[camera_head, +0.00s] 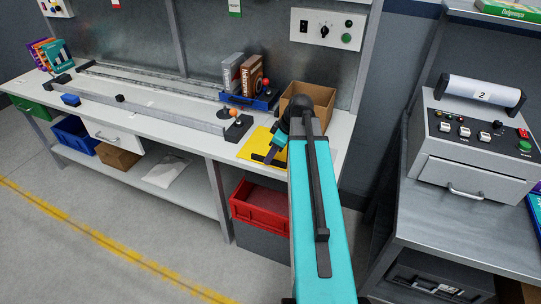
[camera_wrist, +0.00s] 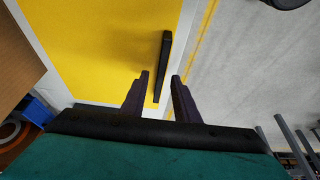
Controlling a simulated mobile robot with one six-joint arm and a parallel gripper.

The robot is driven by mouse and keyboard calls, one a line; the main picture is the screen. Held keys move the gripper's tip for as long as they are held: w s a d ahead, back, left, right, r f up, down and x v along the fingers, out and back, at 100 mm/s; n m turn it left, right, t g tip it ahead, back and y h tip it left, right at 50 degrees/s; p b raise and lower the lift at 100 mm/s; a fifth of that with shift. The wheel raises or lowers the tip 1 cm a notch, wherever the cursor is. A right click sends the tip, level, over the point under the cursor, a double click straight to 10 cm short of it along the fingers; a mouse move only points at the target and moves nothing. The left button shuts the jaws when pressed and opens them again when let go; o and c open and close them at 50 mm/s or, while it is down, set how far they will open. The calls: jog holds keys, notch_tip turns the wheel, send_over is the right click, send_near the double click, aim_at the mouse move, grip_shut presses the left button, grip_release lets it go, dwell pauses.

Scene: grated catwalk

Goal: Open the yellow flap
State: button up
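The yellow flap (camera_head: 254,143) lies flat at the right end of the white workbench, partly hidden by my arm in the head view. In the wrist view the flap (camera_wrist: 100,45) fills the upper left, with a light border along its edge. A black bar-shaped handle (camera_wrist: 165,48) stands at the flap's right edge there. My gripper (camera_wrist: 160,75) is open, with one finger on each side of the handle and gaps showing on both sides. I cannot tell how deep the handle sits between the fingers. In the head view my gripper (camera_head: 268,157) is at the flap's front edge.
A cardboard box (camera_head: 318,98) stands behind the flap, and a blue tray with boxes (camera_head: 262,102) is to its back left. A red bin (camera_head: 258,203) is below the bench. A grey control machine (camera_head: 474,140) stands at right. Floor is clear at left.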

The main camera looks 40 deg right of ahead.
jog(key=shift+w+a+f, duration=0.1)
jog(key=shift+w+f, duration=0.05)
jog(key=shift+f, duration=0.3)
grip_shut()
jog(key=shift+r, duration=0.1)
